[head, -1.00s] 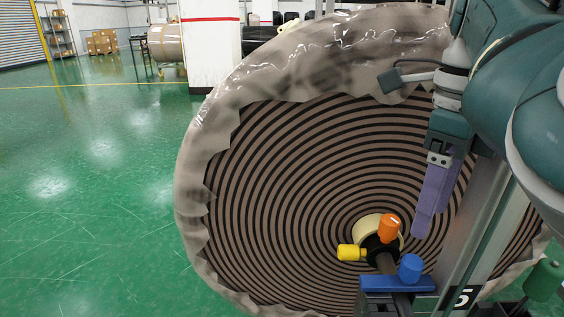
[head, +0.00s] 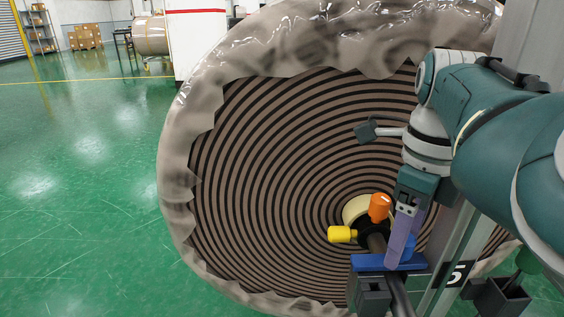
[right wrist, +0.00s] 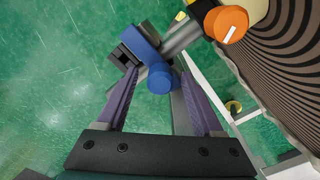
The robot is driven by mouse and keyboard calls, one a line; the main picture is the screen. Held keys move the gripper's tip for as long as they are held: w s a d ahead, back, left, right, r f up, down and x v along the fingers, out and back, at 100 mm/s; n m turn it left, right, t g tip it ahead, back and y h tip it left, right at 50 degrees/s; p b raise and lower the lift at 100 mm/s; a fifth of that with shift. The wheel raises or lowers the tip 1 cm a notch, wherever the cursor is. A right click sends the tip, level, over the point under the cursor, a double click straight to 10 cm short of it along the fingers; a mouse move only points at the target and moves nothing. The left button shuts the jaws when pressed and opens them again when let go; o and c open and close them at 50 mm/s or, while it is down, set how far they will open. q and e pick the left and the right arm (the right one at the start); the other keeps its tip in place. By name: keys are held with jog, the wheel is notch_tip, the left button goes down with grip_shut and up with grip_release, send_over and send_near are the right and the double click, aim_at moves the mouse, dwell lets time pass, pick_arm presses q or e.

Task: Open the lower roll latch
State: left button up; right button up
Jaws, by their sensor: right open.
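The blue roll latch (head: 366,262) is a flat bar across the roll's shaft in the lower part of the head view. Its round blue knob (right wrist: 161,82) shows clearly in the right wrist view; in the head view my fingers partly hide it. My right gripper (head: 393,262) points down over the latch with its purple fingers. In the right wrist view the fingers of my right gripper (right wrist: 160,74) are spread apart, with the knob between their tips. I cannot tell whether they touch it. My left gripper is not in view.
A large wrapped roll (head: 290,170) fills the middle, close behind my arm. An orange knob (head: 380,207) and a yellow knob (head: 341,234) stick out around the shaft (head: 400,297). A grey post (head: 452,245) marked 5 stands to the right. Green floor at left is clear.

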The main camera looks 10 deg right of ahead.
jog(key=shift+c, duration=0.3)
grip_shut()
dwell(1.0)
